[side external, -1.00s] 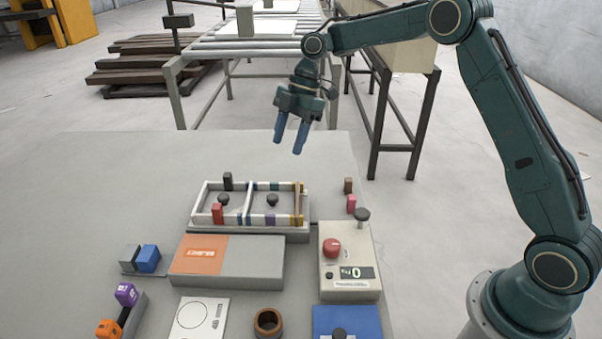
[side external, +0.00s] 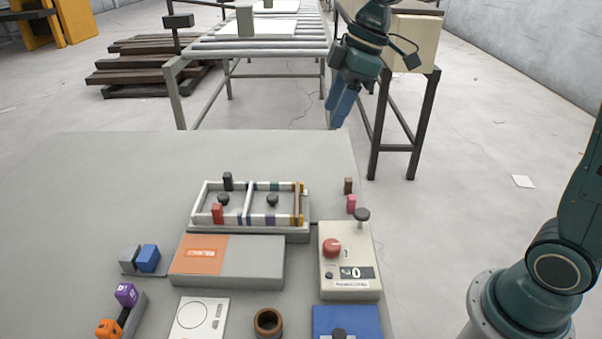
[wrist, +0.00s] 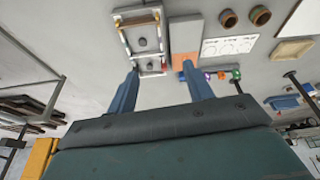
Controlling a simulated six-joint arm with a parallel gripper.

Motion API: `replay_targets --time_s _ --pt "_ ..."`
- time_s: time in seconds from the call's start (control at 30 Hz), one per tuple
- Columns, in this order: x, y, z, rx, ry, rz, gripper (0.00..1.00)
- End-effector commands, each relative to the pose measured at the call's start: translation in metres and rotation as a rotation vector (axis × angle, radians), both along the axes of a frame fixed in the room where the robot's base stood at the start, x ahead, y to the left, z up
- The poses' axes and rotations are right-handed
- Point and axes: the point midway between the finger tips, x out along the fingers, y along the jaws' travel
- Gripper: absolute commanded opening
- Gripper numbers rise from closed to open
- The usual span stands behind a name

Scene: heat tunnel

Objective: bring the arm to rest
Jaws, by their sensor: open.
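My gripper (side external: 341,106) hangs in the air beyond the far right edge of the grey table, in front of the roller conveyor, with its blue fingers pointing down. In the wrist view my gripper (wrist: 158,92) shows its two blue fingers spread apart with nothing between them. It touches nothing that I can see. The upper part of my arm runs out of the top of the side view.
The grey table (side external: 90,200) holds a divided frame (side external: 248,217), a grey and orange box (side external: 245,262), a control box (side external: 345,290) with a red knob, and a brown ring (side external: 268,322). Behind stand a roller conveyor (side external: 275,47) and a dark-legged stand (side external: 421,130).

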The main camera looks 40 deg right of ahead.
Motion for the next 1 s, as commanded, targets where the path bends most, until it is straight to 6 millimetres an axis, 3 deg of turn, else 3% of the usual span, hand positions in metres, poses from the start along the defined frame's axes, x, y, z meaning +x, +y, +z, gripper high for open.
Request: replay_targets --time_s 0.2,0.43,0.8,1.0 --pt "-0.048 -0.003 0.014 0.003 -0.023 -0.180 0.51" --pt "-0.098 -0.009 0.017 0.015 -0.049 -0.368 0.51" --pt "-0.175 -0.026 0.002 0.056 -0.101 -0.672 0.51" --pt "-0.205 -0.036 -0.013 0.082 -0.126 -0.805 0.51"
